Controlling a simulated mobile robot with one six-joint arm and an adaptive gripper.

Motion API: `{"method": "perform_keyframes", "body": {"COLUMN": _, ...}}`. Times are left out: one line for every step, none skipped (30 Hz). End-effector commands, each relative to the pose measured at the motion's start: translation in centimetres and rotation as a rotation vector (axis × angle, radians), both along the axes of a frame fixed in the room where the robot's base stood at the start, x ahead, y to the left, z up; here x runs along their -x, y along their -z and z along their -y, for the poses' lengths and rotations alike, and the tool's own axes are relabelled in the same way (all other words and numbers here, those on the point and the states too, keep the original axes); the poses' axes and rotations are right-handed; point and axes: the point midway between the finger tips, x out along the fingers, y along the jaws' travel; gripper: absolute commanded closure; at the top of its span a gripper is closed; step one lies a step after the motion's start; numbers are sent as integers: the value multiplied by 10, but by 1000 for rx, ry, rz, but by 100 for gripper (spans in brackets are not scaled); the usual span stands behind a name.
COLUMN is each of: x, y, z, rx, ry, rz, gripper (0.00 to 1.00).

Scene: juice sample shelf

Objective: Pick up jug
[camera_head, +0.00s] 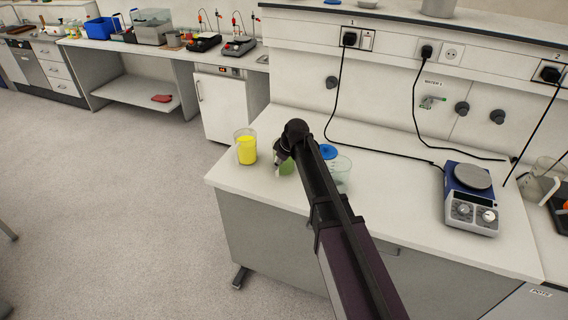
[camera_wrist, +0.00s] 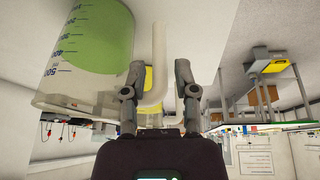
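A clear jug (camera_wrist: 85,50) with blue volume marks and green contents fills the upper left of the upside-down wrist view. Its pale handle (camera_wrist: 158,45) passes between the two fingers of my gripper (camera_wrist: 161,75). The fingers are apart, with a visible gap between the handle and the right finger. In the head view, my gripper (camera_head: 281,154) is low over the bench, and the green of the jug (camera_head: 287,168) shows just below it. My arm hides much of the jug there.
A beaker with yellow contents (camera_head: 247,150) stands left of my gripper on the white bench (camera_head: 390,215). A clear container (camera_head: 341,172) and a blue round item (camera_head: 328,151) are close to the right of my arm. A blue hotplate (camera_head: 472,200) stands farther right, with black cables behind.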

Motion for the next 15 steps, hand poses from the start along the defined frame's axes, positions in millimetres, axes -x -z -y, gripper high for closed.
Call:
{"method": "perform_keyframes", "body": {"x": -2, "y": 8, "z": -2, "rx": 0, "ry": 0, "rz": 0, "gripper": 62}}
{"method": "perform_keyframes", "body": {"x": -2, "y": 11, "z": -2, "rx": 0, "ry": 0, "rz": 0, "gripper": 62}}
{"method": "perform_keyframes", "body": {"x": -3, "y": 14, "z": -3, "rx": 0, "ry": 0, "rz": 0, "gripper": 62}}
{"method": "perform_keyframes", "body": {"x": -4, "y": 16, "z": -4, "rx": 0, "ry": 0, "rz": 0, "gripper": 62}}
{"method": "perform_keyframes", "body": {"x": -4, "y": 18, "z": -5, "rx": 0, "ry": 0, "rz": 0, "gripper": 62}}
{"method": "perform_keyframes", "body": {"x": -5, "y": 21, "z": -6, "rx": 0, "ry": 0, "rz": 0, "gripper": 62}}
{"method": "perform_keyframes", "body": {"x": -5, "y": 23, "z": -6, "rx": 0, "ry": 0, "rz": 0, "gripper": 62}}
{"method": "perform_keyframes", "body": {"x": -6, "y": 24, "z": -7, "rx": 0, "ry": 0, "rz": 0, "gripper": 62}}
{"method": "perform_keyframes", "body": {"x": -6, "y": 26, "z": -8, "rx": 0, "ry": 0, "rz": 0, "gripper": 62}}
{"method": "perform_keyframes", "body": {"x": -7, "y": 27, "z": -8, "rx": 0, "ry": 0, "rz": 0, "gripper": 62}}
{"method": "perform_keyframes", "body": {"x": -7, "y": 28, "z": -8, "rx": 0, "ry": 0, "rz": 0, "gripper": 62}}
{"method": "perform_keyframes", "body": {"x": -7, "y": 29, "z": -9, "rx": 0, "ry": 0, "rz": 1, "gripper": 62}}
{"method": "perform_keyframes", "body": {"x": -7, "y": 30, "z": -9, "rx": 0, "ry": 0, "rz": 1, "gripper": 62}}
{"method": "perform_keyframes", "body": {"x": -7, "y": 30, "z": -9, "rx": 0, "ry": 0, "rz": 1, "gripper": 62}}
{"method": "perform_keyframes", "body": {"x": -7, "y": 30, "z": -9, "rx": 0, "ry": 1, "rz": 1, "gripper": 62}}
